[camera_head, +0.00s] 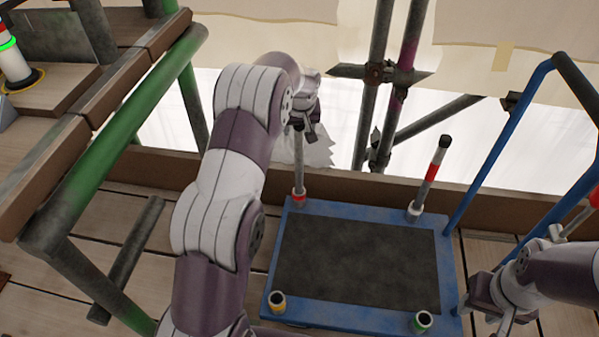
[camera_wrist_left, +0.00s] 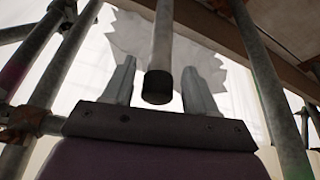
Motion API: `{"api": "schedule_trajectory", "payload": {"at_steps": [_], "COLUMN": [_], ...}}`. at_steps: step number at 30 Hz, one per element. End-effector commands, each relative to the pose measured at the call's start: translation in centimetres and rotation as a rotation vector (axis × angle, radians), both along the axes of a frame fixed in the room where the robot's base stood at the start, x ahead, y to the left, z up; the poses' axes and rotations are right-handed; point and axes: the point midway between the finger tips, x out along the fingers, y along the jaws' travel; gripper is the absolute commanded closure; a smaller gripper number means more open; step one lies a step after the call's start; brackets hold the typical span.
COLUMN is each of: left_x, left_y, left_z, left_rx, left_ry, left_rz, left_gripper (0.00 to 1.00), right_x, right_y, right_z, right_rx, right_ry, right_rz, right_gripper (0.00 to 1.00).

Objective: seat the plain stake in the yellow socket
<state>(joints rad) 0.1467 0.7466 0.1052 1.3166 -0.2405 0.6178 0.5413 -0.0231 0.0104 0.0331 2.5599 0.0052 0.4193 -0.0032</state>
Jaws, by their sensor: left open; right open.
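The plain grey stake (camera_head: 299,160) stands upright in the red-ringed socket (camera_head: 299,197) at the back left of the blue-framed board (camera_head: 352,208). The yellow socket (camera_head: 277,301) at the front left corner is empty. My left gripper (camera_head: 307,128) is at the stake's top end, open. In the left wrist view the stake (camera_wrist_left: 164,40) with its dark cap (camera_wrist_left: 157,87) shows between the spread fingers, with gaps on both sides. My right gripper (camera_head: 487,314) is open and empty beside the board's right front; its fingertips show only partly.
A stake with a red band and black top (camera_head: 433,172) stands in the white socket (camera_head: 414,211) at the back right. The green socket (camera_head: 423,321) at the front right is empty. Blue rails (camera_head: 500,150) rise at right; a green rail (camera_head: 125,130) runs at left.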

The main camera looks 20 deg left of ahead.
Motion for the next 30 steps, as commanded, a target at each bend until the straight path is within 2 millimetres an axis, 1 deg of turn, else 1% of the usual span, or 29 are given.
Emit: {"api": "schedule_trajectory", "payload": {"at_steps": [1,3,5,11,12,14,15,17,18,24,26,29,30], "left_x": [0.4,0.7,0.9,1.0,1.0,1.0,1.0,0.9,0.9,1.0,1.0,1.0,1.0], "left_y": [-0.1,0.2,0.3,0.4,0.4,0.4,0.4,0.4,0.4,0.4,0.4,0.4,0.4], "left_z": [-2.0,-2.6,-2.8,-2.7,-2.7,-2.7,-2.7,-2.7,-2.7,-2.7,-2.4,-0.5,0.6], "left_rx": [0.0,0.0,-0.001,0.0,0.0,0.0,0.0,0.0,0.0,0.0,0.0,0.0,0.001], "left_ry": [0.001,0.001,0.0,0.0,0.0,0.0,0.0,0.0,0.0,0.0,-0.001,-0.002,-0.003], "left_rz": [0.0,0.0,0.0,-0.001,-0.001,-0.001,-0.001,-0.001,-0.001,-0.001,-0.001,0.0,0.0], "left_gripper": [0.43,0.43,0.43,0.43,0.46,0.65,0.78,0.98,1.0,1.0,1.0,1.0,1.0], "right_x": [0.0,0.0,0.0,0.0,0.0,0.0,0.0,0.0,0.0,0.0,0.0,0.0,0.0], "right_y": [0.0,0.0,0.0,0.0,0.0,0.0,0.0,0.0,0.0,0.0,0.0,0.0,0.0], "right_z": [-1.7,-1.9,-2.0,-1.8,-1.8,-1.8,-1.8,-1.8,-1.8,-1.8,-1.6,-0.4,0.3], "right_rx": [0.0,0.0,0.0,0.0,0.0,0.0,0.0,0.0,0.0,0.0,0.0,0.0,0.0], "right_ry": [0.001,0.001,0.001,0.0,0.0,0.0,0.0,0.0,0.001,0.001,0.001,0.001,0.001], "right_rz": [0.0,0.0,0.0,0.0,0.0,0.0,0.0,0.0,0.0,0.0,0.0,0.0,0.0], "right_gripper": [0.57,0.57,0.57,0.57,0.57,0.57,0.57,0.57,0.57,0.57,0.57,0.57,0.57]}}
